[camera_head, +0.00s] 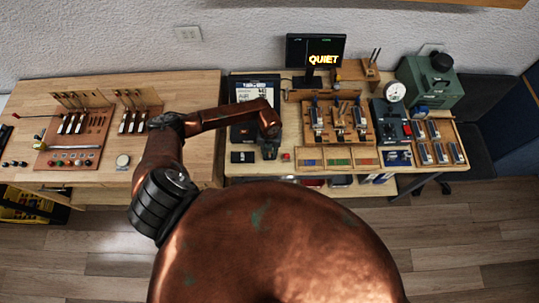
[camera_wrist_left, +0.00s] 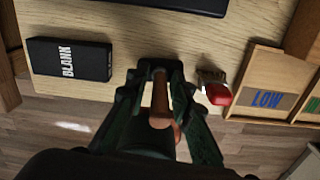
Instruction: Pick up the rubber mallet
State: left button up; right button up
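A brown rod (camera_wrist_left: 160,95), which looks like the mallet's wooden handle, shows between the two dark green fingers of my left gripper (camera_wrist_left: 161,72) in the left wrist view. Its rounded near end points toward the camera. A mallet head is not clearly visible. In the head view my left gripper (camera_head: 270,147) points down near the front edge of the right-hand bench, where a dark shape sits below it. Its fingers lie close on both sides of the rod; whether they press on it cannot be told. My right gripper is not in view.
A black BLANK box (camera_wrist_left: 70,60) lies left of the gripper and a small red object (camera_wrist_left: 217,94) lies close on its right. Labelled wooden trays (camera_wrist_left: 268,92) stand further right. A tablet (camera_head: 252,90) stands behind. The bench (camera_head: 235,172) ends just in front.

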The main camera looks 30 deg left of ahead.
pick_arm(q)
grip_shut()
dwell(0.3)
